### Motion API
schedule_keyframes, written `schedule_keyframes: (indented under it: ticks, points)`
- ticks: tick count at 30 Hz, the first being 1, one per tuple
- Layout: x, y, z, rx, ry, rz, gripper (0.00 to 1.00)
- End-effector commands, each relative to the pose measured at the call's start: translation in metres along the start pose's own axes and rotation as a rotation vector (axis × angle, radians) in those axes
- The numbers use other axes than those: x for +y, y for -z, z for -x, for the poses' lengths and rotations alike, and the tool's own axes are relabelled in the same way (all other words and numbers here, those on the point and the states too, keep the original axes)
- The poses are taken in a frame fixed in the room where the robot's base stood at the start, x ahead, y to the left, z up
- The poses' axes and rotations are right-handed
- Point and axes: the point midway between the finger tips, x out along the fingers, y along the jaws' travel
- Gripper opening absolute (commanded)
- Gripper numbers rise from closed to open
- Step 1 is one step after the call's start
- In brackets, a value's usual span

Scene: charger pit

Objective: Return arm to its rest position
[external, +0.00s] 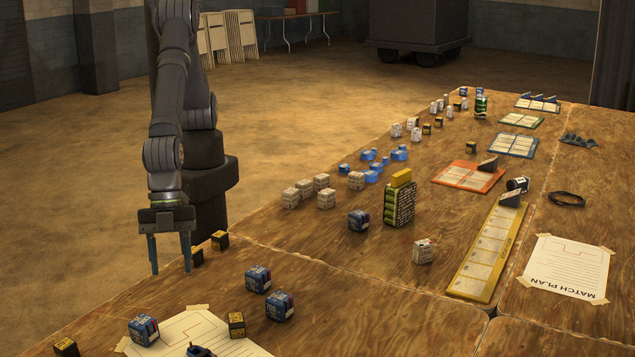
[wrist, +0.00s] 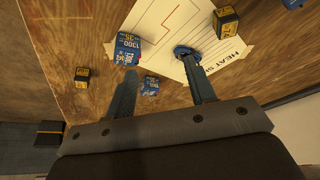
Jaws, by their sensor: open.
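My gripper (external: 169,255) hangs down at the left of the external view, near the left edge of the wooden table (external: 370,310). Its two fingers are apart, with nothing held between them. In the wrist view the gripper (wrist: 165,80) also shows open, with its fingers over the table area around a white sheet (wrist: 165,30). The arm is raised and bent, with the fingertips above the table level as far as I can tell.
Blue cubes (external: 280,305) and small black-and-yellow cubes (external: 236,324) lie near the gripper. A green battery rack (external: 399,203), pale cubes (external: 326,198), a yellow tray (external: 486,255) and a match plan sheet (external: 567,268) lie further right.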

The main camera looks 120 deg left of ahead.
Motion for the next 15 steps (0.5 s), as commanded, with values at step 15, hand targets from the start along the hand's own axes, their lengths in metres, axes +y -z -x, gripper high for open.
schedule_keyframes:
  ticks: [15]
  points:
    - [0.052,-0.046,0.017,-0.018,-0.126,-0.300,0.50]
